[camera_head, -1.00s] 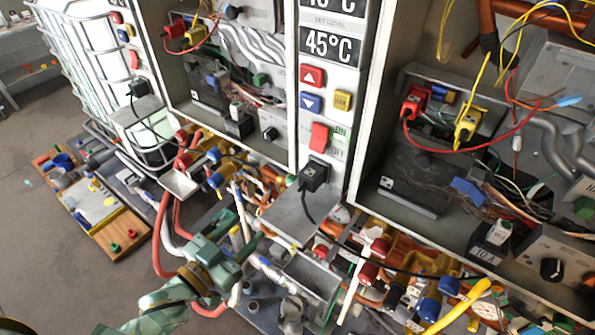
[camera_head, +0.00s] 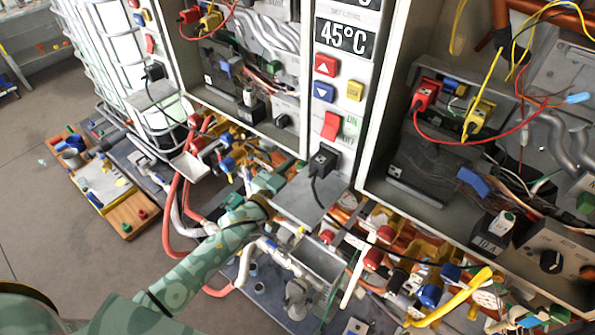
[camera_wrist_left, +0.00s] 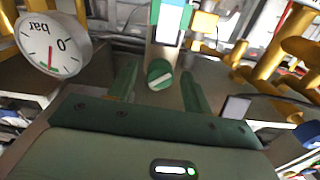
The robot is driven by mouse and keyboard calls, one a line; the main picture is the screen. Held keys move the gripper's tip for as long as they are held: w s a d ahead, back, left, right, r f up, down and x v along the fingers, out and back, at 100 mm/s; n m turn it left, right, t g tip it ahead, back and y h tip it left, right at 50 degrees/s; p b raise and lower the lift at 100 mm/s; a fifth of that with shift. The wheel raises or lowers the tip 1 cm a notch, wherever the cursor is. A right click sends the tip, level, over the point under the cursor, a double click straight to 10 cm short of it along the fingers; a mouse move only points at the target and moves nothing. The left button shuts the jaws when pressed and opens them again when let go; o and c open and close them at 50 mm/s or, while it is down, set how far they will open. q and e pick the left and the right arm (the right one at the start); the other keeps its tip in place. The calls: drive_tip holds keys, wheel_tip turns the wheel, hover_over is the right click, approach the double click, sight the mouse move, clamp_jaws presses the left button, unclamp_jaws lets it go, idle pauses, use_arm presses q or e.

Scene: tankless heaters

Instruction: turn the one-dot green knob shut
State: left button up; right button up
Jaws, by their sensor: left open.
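A round green knob (camera_wrist_left: 160,74) with a pale bar across its face sits between the two green fingers of my left gripper (camera_wrist_left: 159,70) in the left wrist view. The fingers are apart, one on each side of it, with gaps visible. I cannot make out any dots on the knob. In the head view my left gripper (camera_head: 268,184) is among the pipes below the left heater, beside the metal shelf. The knob cannot be told apart there. My right gripper is not in view.
A white pressure gauge (camera_wrist_left: 53,43) is close at the left in the wrist view, with yellow pipes (camera_wrist_left: 298,50) at the right. In the head view a metal shelf (camera_head: 308,197) with a black plug (camera_head: 322,162) and cable is close by. Red hoses (camera_head: 172,225) hang at the left.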

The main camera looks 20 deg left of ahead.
use_arm(q)
drive_tip(key=shift+c, duration=0.3)
drive_tip(key=c, duration=0.9)
drive_tip(key=shift+m, duration=0.3)
drive_tip(key=m, duration=0.3)
drive_tip(key=shift+p, duration=0.35)
drive_tip(key=shift+m, duration=2.1)
drive_tip(key=o, duration=1)
drive_tip(key=shift+c, duration=0.2)
